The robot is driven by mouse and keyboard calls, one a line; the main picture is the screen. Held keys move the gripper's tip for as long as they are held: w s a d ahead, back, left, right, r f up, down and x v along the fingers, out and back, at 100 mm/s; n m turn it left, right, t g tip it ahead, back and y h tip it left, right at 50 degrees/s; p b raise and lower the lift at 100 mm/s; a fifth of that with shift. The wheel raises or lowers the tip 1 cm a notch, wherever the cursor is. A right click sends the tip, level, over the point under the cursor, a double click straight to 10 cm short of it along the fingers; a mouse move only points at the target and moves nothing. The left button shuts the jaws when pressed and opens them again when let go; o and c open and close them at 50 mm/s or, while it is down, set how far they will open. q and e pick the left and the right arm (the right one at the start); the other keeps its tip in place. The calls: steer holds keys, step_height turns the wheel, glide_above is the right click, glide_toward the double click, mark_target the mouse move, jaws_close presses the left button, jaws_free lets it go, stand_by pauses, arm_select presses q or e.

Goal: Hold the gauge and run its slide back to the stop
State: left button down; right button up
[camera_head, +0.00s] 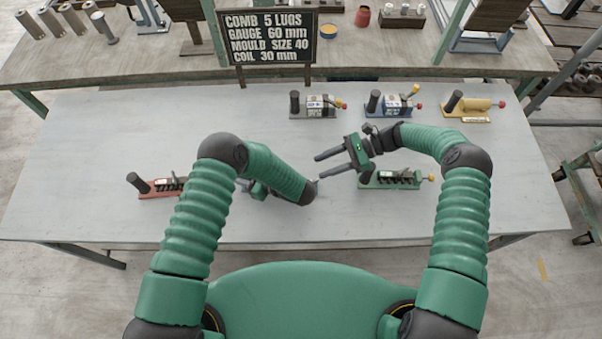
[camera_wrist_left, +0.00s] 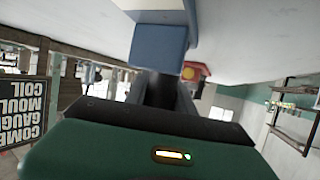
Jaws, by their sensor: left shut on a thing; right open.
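My left gripper (camera_head: 256,189) is mostly hidden behind my left forearm, low over the front of the table. The gauge's slide and stop cannot be made out. My right gripper (camera_head: 320,166) is open and empty, fingers pointing left, above the table. It is right of my left gripper and just up and left of a green fixture (camera_head: 402,186).
A red fixture (camera_head: 160,190) with a black post stands at left. Grey (camera_head: 317,112), blue (camera_head: 393,110) and yellow (camera_head: 470,112) fixtures stand along the back right. A lettered sign (camera_head: 268,38) stands behind. The table's (camera_head: 110,125) back left is clear.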

steer(key=x, duration=0.8)
steer(key=shift+a+f, duration=0.1)
steer(key=shift+a, duration=0.3)
steer(key=shift+d, duration=0.1)
steer(key=c, duration=0.9)
jaws_close()
